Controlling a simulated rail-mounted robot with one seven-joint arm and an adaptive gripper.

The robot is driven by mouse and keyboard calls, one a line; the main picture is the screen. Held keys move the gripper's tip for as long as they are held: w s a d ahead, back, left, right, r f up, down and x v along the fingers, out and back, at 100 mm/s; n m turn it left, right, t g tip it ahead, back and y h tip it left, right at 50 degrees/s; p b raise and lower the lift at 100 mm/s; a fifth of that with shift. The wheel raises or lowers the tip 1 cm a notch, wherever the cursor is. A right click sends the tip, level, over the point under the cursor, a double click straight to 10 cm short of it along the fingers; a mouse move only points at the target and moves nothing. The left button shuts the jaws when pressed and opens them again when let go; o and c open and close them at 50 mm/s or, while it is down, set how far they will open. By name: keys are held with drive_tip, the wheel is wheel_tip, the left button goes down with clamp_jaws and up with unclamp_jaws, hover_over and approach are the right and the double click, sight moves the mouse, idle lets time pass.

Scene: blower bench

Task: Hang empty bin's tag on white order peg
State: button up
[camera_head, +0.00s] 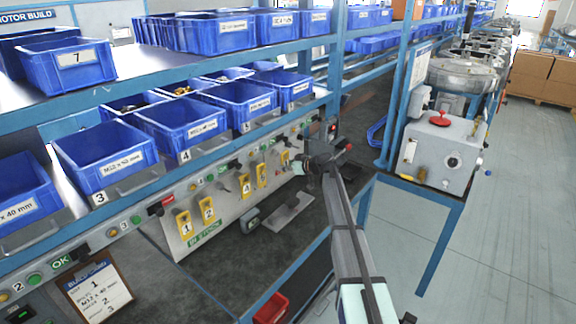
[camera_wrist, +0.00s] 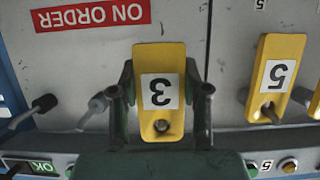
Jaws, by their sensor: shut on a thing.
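My gripper (camera_wrist: 160,92) is shut on a yellow tag (camera_wrist: 160,60) marked 3, which shows upside down between the fingers in the wrist view. The tag has a hole near its lower end; I cannot tell whether a peg passes through it. A pale grey-white peg (camera_wrist: 94,108) sticks out just left of the gripper, and a dark peg (camera_wrist: 28,114) farther left. A red "ON ORDER" label (camera_wrist: 92,14) is above them, upside down. In the head view my gripper (camera_head: 303,164) is at the board's right end. The blue bin (camera_head: 105,158) above shelf number 3 looks empty.
A yellow tag (camera_wrist: 274,75) marked 5 hangs on its peg right of my gripper in the wrist view. Tags 1 (camera_head: 184,223) and 2 (camera_head: 207,209) hang farther left in the head view. A button strip (camera_wrist: 40,167) runs along the board. A clipboard (camera_head: 98,290) stands lower left.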

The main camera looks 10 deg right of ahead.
drive_tip(key=shift+b+x, duration=0.8)
drive_tip(key=shift+b, duration=0.6)
drive_tip(key=shift+b, duration=0.3)
drive_tip(key=o, duration=1.2)
drive_tip(key=shift+r, duration=0.1)
